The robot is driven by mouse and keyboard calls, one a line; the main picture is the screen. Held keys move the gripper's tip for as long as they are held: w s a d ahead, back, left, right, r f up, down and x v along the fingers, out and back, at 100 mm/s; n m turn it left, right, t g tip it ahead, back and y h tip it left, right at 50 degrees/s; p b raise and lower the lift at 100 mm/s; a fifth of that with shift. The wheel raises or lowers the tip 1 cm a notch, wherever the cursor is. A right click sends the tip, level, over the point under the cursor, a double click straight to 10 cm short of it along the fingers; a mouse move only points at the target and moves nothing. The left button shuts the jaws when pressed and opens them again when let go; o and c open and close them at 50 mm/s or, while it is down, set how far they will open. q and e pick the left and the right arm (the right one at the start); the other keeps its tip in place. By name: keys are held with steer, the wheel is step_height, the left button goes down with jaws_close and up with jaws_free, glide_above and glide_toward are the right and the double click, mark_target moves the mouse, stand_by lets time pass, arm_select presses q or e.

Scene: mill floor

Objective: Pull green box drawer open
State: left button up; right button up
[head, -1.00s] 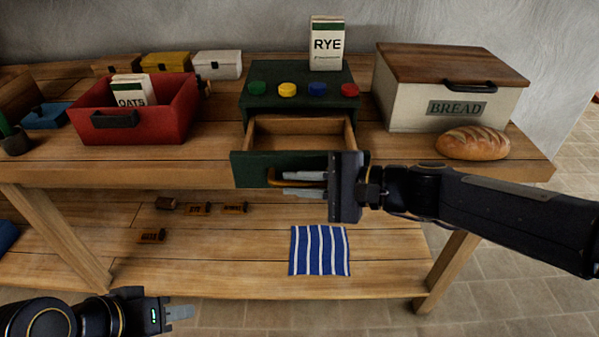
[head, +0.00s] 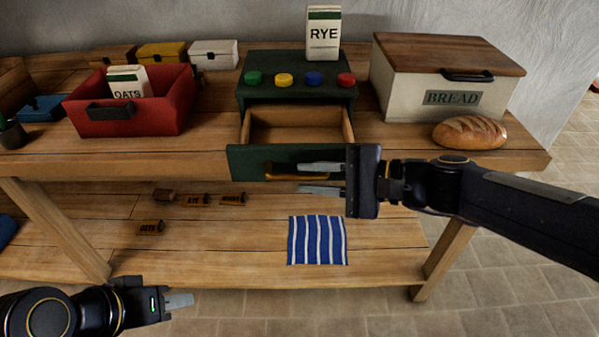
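The green box (head: 300,60) stands on the bench with its drawer (head: 243,164) pulled out; the bare wooden inside shows. The drawer's brass handle (head: 283,178) is on the green front, its right part close to or behind my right gripper's fingers. My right gripper (head: 321,178) comes in from the right, with its two fingers apart and nothing seen between them; I cannot tell if a finger touches the handle. My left gripper (head: 180,301) is low at the left, away from the bench top; its fingers overlap in view.
On the green box are coloured knobs and a RYE packet (head: 323,33). A red bin (head: 170,118) with an OATS packet stands left. A bread box (head: 400,101) and a loaf (head: 470,132) stand right. A striped cloth (head: 318,241) lies on the lower shelf.

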steer(key=v, duration=0.4)
steer(key=shift+s+d, duration=0.15)
steer(key=shift+d, duration=0.15)
steer(key=s+d+f+n+h, duration=0.8)
steer(key=s+d+f+h, duration=0.2)
steer(key=s+d+f, duration=0.3)
step_height(320, 180, up, 21)
steer(key=s+p, duration=0.1)
steer(key=p, duration=1.9)
steer(key=shift+s+f+t+h, duration=0.2)
steer(key=shift+s+t+h, duration=0.15)
steer(key=shift+t+h, duration=0.05)
